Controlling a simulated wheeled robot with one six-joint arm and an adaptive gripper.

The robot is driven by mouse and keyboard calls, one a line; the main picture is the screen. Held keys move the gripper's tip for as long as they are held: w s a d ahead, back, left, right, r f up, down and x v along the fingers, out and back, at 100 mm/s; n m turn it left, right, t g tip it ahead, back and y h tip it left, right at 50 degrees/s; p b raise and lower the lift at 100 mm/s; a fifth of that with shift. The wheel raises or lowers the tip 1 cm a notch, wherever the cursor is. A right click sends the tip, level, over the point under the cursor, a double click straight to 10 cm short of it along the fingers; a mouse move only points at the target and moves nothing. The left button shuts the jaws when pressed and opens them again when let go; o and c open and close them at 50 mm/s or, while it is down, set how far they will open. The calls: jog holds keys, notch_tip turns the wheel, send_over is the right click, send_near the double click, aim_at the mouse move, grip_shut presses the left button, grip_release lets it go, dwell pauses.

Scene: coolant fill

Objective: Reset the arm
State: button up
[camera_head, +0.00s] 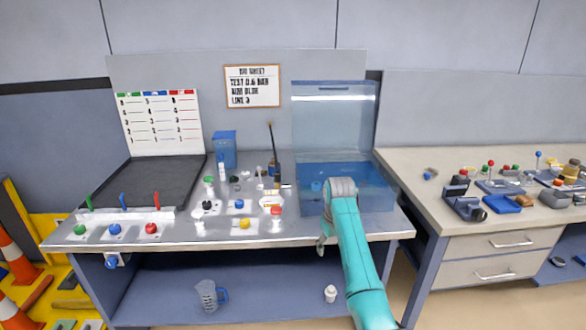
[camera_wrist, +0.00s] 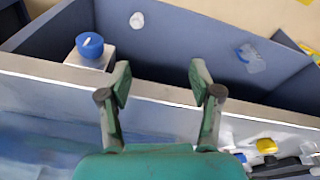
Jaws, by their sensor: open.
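My teal arm rises from the lower right in the head view and bends at a grey joint over the right part of the bench (camera_head: 190,252). My gripper (camera_head: 321,245) hangs at the bench's front edge, mostly hidden behind the arm. In the wrist view my gripper (camera_wrist: 162,85) has its two dark fingers spread wide with nothing between them. The fingertips overlap the bench's pale front edge (camera_wrist: 30,68) in that view.
A blue knob on a white block (camera_wrist: 90,46) is near the left finger. A clear blue-tinted tank (camera_head: 335,120) stands behind my arm. Coloured buttons, including a yellow one (camera_head: 244,222), crowd the bench's middle.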

jog(key=s+f+t, duration=0.1)
jog(key=s+f, duration=0.3)
jog(key=f, duration=0.4)
jog(key=s+f+m+t, duration=0.1)
jog(key=s+f, duration=0.3)
jog(key=f, duration=0.3)
jog(key=s+f+t, duration=0.1)
jog(key=s+f, duration=0.4)
jog(key=f, duration=0.3)
jog(key=s+f+t, duration=0.2)
jog(key=s+f, duration=0.2)
jog(key=s, duration=0.5)
jog(key=s+f+t, duration=0.1)
jog(key=s+f, duration=0.2)
jog(key=s, duration=0.6)
jog(key=s+r+m+t, duration=0.15)
jog(key=s+r, duration=0.25)
jog(key=s, duration=0.7)
jog(key=s+r+t, duration=0.2)
jog(key=s+r, duration=0.2)
jog(key=s, duration=0.7)
jog(key=s+r+t, duration=0.1)
jog(key=s+r, duration=0.6)
jog(key=r, duration=0.3)
jog(key=s+d+r+m+t, duration=0.1)
jog(key=s+r+t, duration=0.1)
jog(key=s+r, duration=0.5)
notch_tip(320, 180, up, 4)
jog(key=shift+s, duration=0.15)
jog(key=shift+t, duration=0.25)
